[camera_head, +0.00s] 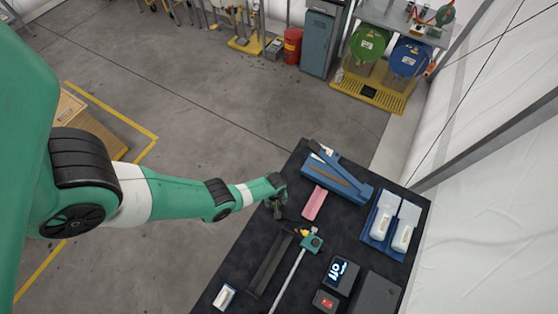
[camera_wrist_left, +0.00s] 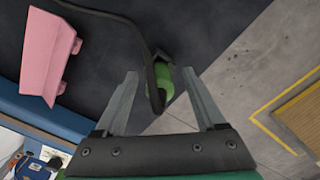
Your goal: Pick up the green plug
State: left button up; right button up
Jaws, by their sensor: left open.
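The green plug (camera_wrist_left: 166,84) shows in the left wrist view at the edge of the dark table top, with a black cable (camera_wrist_left: 151,70) curving down beside it and partly covering it. My left gripper (camera_wrist_left: 159,75) is open, with one finger on each side of the plug in that view. I cannot tell whether either finger touches it or how far below it lies. In the head view my left gripper (camera_head: 277,207) is over the table's left edge, and the plug cannot be made out there. My right gripper is not in view.
Open floor lies left of the table.

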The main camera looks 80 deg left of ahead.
pick_arm(q)
grip_shut()
jog(key=shift+r, duration=0.2)
dwell(0.3)
